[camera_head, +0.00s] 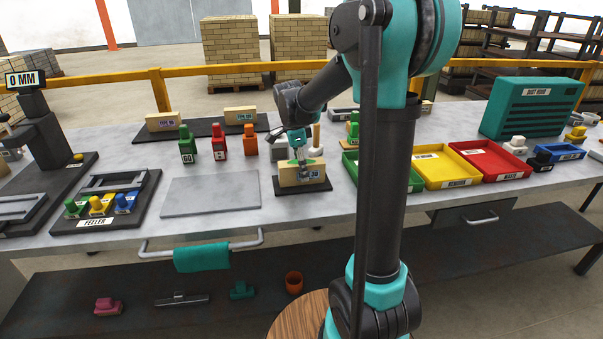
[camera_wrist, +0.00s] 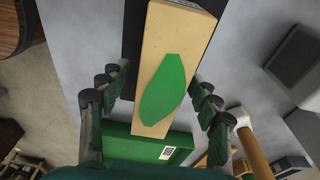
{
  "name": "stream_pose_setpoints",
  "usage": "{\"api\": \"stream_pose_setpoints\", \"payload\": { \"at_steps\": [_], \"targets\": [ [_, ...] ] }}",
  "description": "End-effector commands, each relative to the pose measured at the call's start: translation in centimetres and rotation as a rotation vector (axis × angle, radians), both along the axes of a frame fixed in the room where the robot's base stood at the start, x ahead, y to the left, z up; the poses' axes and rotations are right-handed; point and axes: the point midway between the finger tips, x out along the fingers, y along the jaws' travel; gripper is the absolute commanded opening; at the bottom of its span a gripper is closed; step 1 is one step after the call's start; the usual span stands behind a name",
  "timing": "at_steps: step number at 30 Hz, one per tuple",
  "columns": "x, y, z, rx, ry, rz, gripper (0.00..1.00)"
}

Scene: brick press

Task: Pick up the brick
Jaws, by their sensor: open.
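A tan brick (camera_head: 288,177) with a label on its front lies on a small dark pad (camera_head: 312,187) near the middle of the bench. In the wrist view the brick (camera_wrist: 185,32) runs lengthwise between the fingers, with a green leaf-shaped patch (camera_wrist: 164,90) on its top. My gripper (camera_head: 301,161) is open, right above the brick and pointing down. In the wrist view my gripper (camera_wrist: 154,98) has one finger on each side of the brick, with gaps visible. Whether the fingertips reach below its top is hard to tell.
Two more labelled bricks (camera_head: 163,122) (camera_head: 240,115) lie on a dark mat behind. A bare grey plate (camera_head: 210,197) is to the left. Green, yellow and red trays (camera_head: 479,161) stand to the right. My arm hides part of the bench.

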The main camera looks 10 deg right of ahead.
Motion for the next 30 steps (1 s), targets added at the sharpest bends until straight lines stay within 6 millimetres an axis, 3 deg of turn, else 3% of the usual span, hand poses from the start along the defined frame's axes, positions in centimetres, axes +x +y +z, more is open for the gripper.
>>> {"api": "stream_pose_setpoints", "payload": {
  "at_steps": [3, 15, 25, 30],
  "targets": [
    [0.0, 0.0, 0.0, 0.0, 0.0, 0.0, 0.62],
    [0.0, 0.0, 0.0, 0.0, 0.0, 0.0, 0.13],
    [0.0, 0.0, 0.3, 0.0, 0.0, 0.0, 0.13],
    [0.0, 0.0, 1.6, 0.0, 0.0, 0.0, 0.13]
  ]
}}
